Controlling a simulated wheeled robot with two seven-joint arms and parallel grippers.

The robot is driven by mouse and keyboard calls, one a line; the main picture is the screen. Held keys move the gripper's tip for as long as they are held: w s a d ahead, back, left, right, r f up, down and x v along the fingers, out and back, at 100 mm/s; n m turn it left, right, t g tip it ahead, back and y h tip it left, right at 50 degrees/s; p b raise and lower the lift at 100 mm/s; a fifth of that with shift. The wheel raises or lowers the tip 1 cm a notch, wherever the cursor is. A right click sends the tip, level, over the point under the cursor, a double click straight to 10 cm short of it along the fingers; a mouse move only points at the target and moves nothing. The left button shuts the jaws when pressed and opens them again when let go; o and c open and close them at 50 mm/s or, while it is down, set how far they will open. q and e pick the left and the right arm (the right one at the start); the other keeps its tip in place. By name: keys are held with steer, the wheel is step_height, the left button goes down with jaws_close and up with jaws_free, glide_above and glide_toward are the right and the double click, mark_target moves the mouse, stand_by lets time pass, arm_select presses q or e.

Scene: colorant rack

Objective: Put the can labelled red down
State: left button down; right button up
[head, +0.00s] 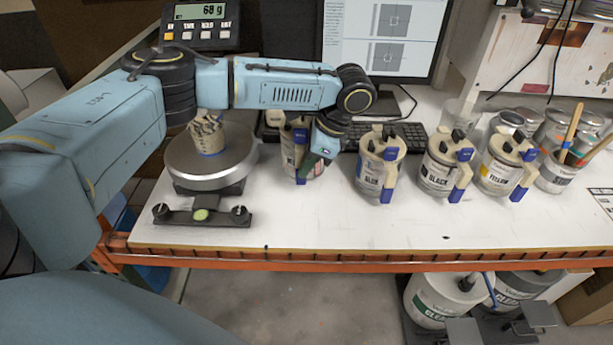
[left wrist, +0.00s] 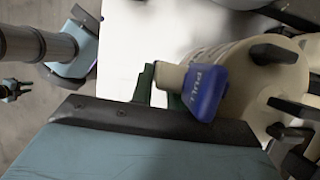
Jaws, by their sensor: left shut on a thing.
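The can (head: 291,158) held by my left gripper stands between the scale and the BLUE can, upright at or very near the white bench top. I cannot tell if its base touches. Its label is mostly hidden behind my gripper, so the word cannot be read. My left gripper (head: 324,148) is shut on the can's side, by its blue PULL lever. In the left wrist view the blue PULL lever (left wrist: 205,92) is close to the jaws, and the can's pale body (left wrist: 243,75) lies to the right.
The BLUE can (head: 369,176), BLACK can (head: 436,174) and YELLOW can (head: 499,176) stand in a row to the right. A scale (head: 190,178) with a cup (head: 208,136) is at left; its display (head: 200,11) reads 68 g. The bench front is mostly clear.

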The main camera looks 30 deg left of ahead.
arm_select(q)
steer(key=shift+f, duration=2.05)
steer(key=c, duration=1.4)
jaws_free()
steer(key=shift+f, duration=0.15)
steer(key=shift+o, duration=0.2)
steer(key=shift+r, duration=0.2)
steer(key=v, duration=1.2)
